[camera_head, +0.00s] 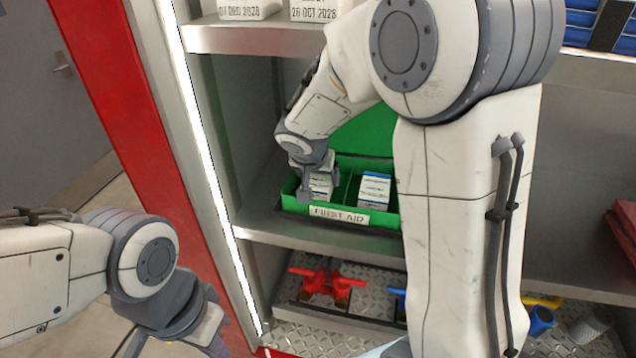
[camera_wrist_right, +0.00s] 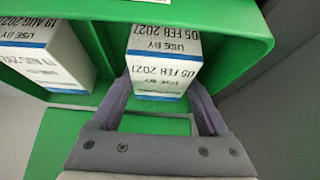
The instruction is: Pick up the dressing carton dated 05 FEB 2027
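The dressing carton dated 05 FEB 2027 (camera_wrist_right: 163,68) is a white box with blue bands. It stands in one compartment of a green FIRST AID bin; it also shows in the head view (camera_head: 321,184) in the left compartment. My right gripper (camera_wrist_right: 160,85) is open, reaching down into the bin, with one finger at each side of this carton; whether they touch it is unclear. In the head view my right gripper (camera_head: 318,188) partly hides the carton. My left gripper (camera_head: 215,345) is low at the left, cut by the frame edge, away from the bin.
A similar carton dated 19 AUG 2027 (camera_wrist_right: 50,55) stands in the neighbouring compartment, also seen in the head view (camera_head: 374,189). The green bin (camera_head: 290,208) has a divider and sits on a metal shelf. Red-handled valves (camera_head: 328,284) lie below. The cabinet's left post is close.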

